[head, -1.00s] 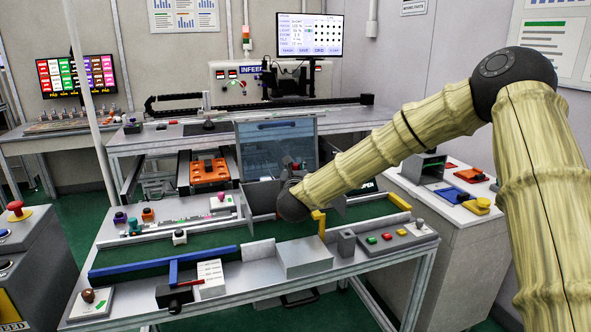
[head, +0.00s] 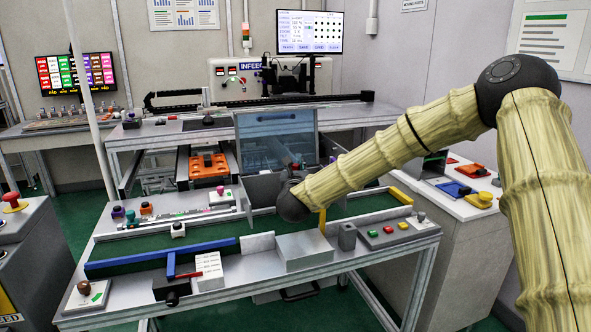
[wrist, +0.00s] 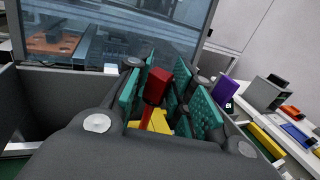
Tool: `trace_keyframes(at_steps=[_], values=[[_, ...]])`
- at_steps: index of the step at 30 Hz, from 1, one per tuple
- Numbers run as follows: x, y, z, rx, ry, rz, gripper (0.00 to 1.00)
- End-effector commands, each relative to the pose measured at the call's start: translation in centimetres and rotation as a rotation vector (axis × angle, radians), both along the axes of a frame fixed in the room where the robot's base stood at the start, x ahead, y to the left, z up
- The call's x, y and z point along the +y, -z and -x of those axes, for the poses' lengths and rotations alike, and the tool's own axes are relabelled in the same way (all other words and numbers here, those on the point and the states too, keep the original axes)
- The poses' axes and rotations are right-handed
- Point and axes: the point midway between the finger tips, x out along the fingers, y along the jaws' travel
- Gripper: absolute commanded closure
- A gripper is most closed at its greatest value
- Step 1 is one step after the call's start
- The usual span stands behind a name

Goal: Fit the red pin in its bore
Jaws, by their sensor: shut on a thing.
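The red pin (wrist: 156,84) stands between the teal-padded fingers of my gripper (wrist: 160,92) in the wrist view. It has a block-like red head and a narrower shank below. My gripper is shut on it. A yellow part (wrist: 161,124) shows just below the pin; I cannot tell whether they touch. In the head view my gripper (head: 296,168) is mostly hidden behind my wrist, in front of the clear panel at the back of the bench. No bore is clearly visible in either view.
The clear panel (head: 277,142) stands upright behind my gripper. A grey wall (wrist: 58,105) lies left of it, and a purple part (wrist: 224,90) lies to its right. A grey block (head: 305,250) and a button box (head: 385,236) stand at the bench front.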

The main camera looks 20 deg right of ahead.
Motion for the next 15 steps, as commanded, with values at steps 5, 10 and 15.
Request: trace_keyframes(at_steps=[5,10,15], values=[[0.0,0.7,0.0,0.000,0.000,0.000,1.00],[0.0,1.2,0.0,0.000,0.001,-0.001,1.00],[-0.1,1.7,0.0,0.000,0.001,-0.001,1.00]])
